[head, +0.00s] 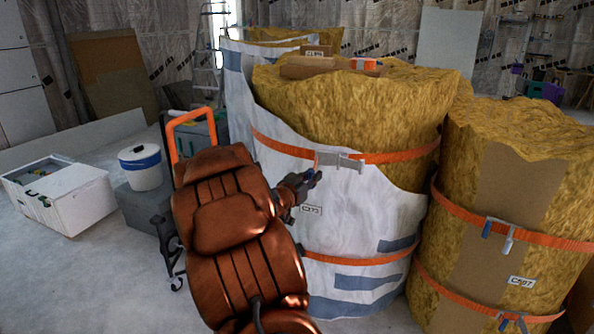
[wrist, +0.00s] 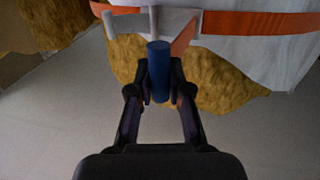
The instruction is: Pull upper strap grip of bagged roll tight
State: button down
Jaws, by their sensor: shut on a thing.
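The bagged roll is a yellow wool roll (head: 340,110) partly wrapped in a white bag (head: 365,215), with the label C575 or similar. An orange upper strap (head: 285,145) runs round it with a grey buckle (head: 340,161) at the front. My gripper (head: 308,183) is at the roll's front, just below and left of the buckle. In the wrist view my gripper (wrist: 159,88) is shut on the blue strap grip (wrist: 159,65). An orange strap end (wrist: 185,36) shows beside the grip. In the head view my fingers partly hide the grip.
A second strapped wool roll (head: 490,160), labelled C597 or similar, stands close at the right. A lower orange strap (head: 350,260) circles the bagged roll. A white bucket (head: 142,167) and an open white box (head: 70,203) stand at the left.

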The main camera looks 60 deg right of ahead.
jog(key=shift+s+a, duration=0.2)
jog(key=shift+a, duration=0.05)
jog(key=shift+f, duration=0.1)
jog(key=c, duration=1.1)
grip_release()
jog(key=shift+w+a, duration=0.1)
jog(key=shift+w+a, duration=0.15)
jog(key=shift+a, duration=0.4)
jog(key=a, duration=1)
jog(key=shift+w+a, duration=0.35)
jog(key=shift+w, duration=0.1)
